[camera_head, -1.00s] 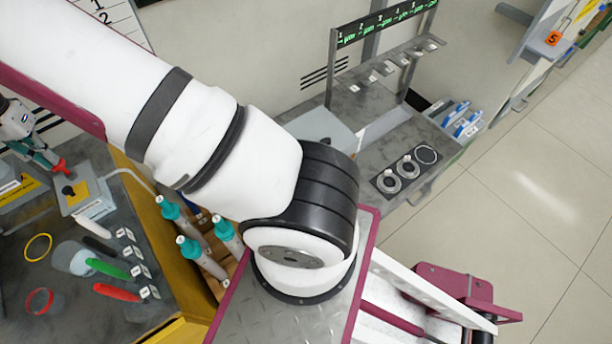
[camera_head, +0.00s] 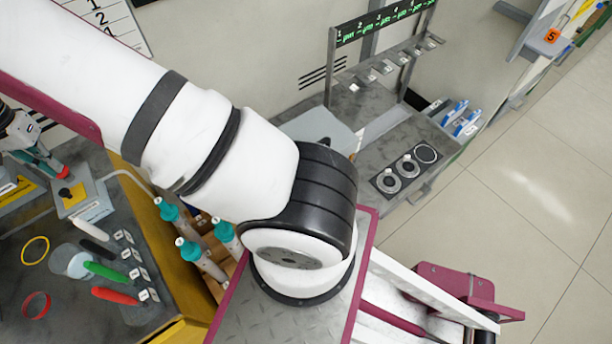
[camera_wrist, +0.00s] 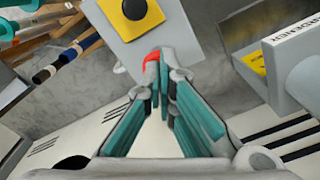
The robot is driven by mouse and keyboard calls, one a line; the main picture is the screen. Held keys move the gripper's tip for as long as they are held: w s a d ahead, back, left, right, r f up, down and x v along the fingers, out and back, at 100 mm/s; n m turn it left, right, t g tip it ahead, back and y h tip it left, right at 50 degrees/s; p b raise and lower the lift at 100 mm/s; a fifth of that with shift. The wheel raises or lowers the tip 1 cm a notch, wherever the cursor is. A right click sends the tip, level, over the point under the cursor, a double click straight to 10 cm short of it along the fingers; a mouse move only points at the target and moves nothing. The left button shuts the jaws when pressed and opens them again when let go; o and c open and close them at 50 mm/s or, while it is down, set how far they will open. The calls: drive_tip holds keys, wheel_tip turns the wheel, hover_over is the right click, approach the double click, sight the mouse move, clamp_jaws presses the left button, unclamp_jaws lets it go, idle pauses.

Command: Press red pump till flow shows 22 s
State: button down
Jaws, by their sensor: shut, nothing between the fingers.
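A red rounded part (camera_head: 63,172) shows at the tip of my gripper (camera_head: 55,167), beside a grey box (camera_head: 97,207) with a yellow plate and a black button (camera_head: 65,192). In the wrist view the red part (camera_wrist: 149,63) lies just behind my shut fingertips (camera_wrist: 163,60) and is partly hidden by them. I cannot tell whether they touch or whether it is pressed down. The yellow plate and black button (camera_wrist: 134,9) are just above the fingertips in that view. No flow reading is legible in either view.
A grey unit (camera_wrist: 300,75) lettered "HARDENER" stands at the right in the wrist view. On the dark bench are a clear cup (camera_head: 70,262), green (camera_head: 105,271) and red (camera_head: 115,296) handles and two rings. Teal-capped bottles (camera_head: 190,250) stand beside the bench.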

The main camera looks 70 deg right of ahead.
drive_tip(key=shift+r, duration=2.1)
drive_tip(key=shift+r+p, duration=0.3)
drive_tip(key=shift+r, duration=2.7)
